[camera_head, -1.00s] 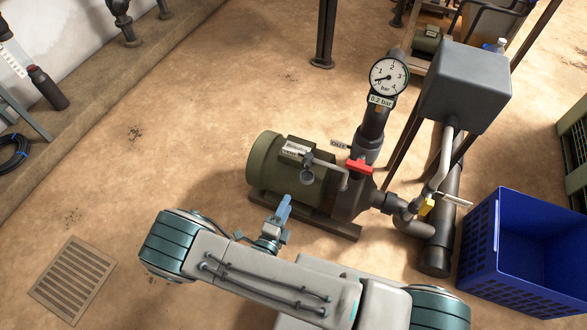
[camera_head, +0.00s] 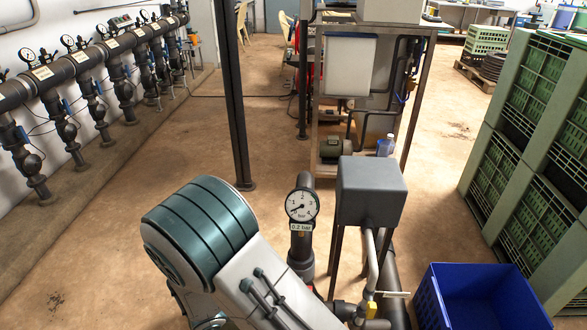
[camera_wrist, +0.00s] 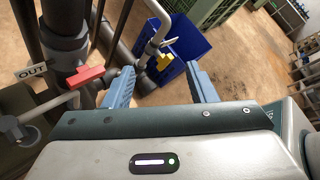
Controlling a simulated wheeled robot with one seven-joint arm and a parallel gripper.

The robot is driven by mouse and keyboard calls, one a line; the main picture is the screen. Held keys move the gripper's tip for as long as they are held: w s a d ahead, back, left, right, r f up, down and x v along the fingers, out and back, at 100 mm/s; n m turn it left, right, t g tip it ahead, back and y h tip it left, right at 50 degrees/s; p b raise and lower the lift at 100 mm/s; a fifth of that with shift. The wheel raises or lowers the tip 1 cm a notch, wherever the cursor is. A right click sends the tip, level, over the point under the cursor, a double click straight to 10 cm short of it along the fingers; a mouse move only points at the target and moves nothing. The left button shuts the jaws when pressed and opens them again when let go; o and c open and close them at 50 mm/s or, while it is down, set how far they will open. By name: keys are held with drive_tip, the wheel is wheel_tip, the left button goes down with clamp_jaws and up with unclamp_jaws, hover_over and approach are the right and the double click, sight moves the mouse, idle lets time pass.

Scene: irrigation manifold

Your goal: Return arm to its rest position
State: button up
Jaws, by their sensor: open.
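My gripper (camera_wrist: 160,69) shows in the wrist view with its two blue fingers spread wide and nothing between them. Its tips point toward a yellow-handled valve (camera_wrist: 165,61) and a blue crate (camera_wrist: 185,42) beyond. A red valve handle (camera_wrist: 85,76) lies left of the fingers, beside a dark vertical pipe (camera_wrist: 66,45) and an "OUT" tag (camera_wrist: 31,71). In the head view my arm is raised and bent in the lower middle, hiding the pump; the gripper itself is out of sight there.
A gauge (camera_head: 302,205) and grey box (camera_head: 371,190) stand just right of my arm. The blue crate (camera_head: 432,302) sits lower right, green stacked crates (camera_head: 500,155) at right. A dark post (camera_head: 232,100) stands behind. Bare floor lies left, before the wall manifold (camera_head: 90,62).

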drive_tip(key=s+d+r+m+g+y+p, duration=0.1)
drive_tip(key=s+d+r+m+y+p, duration=0.2)
drive_tip(key=r+m, duration=0.7)
drive_tip(key=s+d+r+m+g+y+p, duration=0.1)
drive_tip(key=s+d+r+m+y+p, duration=0.2)
drive_tip(key=d+r+m, duration=0.4)
drive_tip(key=s+d+r+m+g+y+p, duration=0.1)
drive_tip(key=s+d+r+m+y+p, duration=0.2)
drive_tip(key=r+m, duration=1.1)
drive_tip(key=d+r+y+p, duration=0.1)
drive_tip(key=d+y+p, duration=0.1)
drive_tip(key=shift+d+g+y, duration=0.35)
drive_tip(key=shift+g+y, duration=0.05)
drive_tip(key=shift+s+r, duration=0.1)
drive_tip(key=shift+c, duration=0.3)
drive_tip(key=shift+c, duration=1.3)
drive_tip(key=shift+d, duration=0.15)
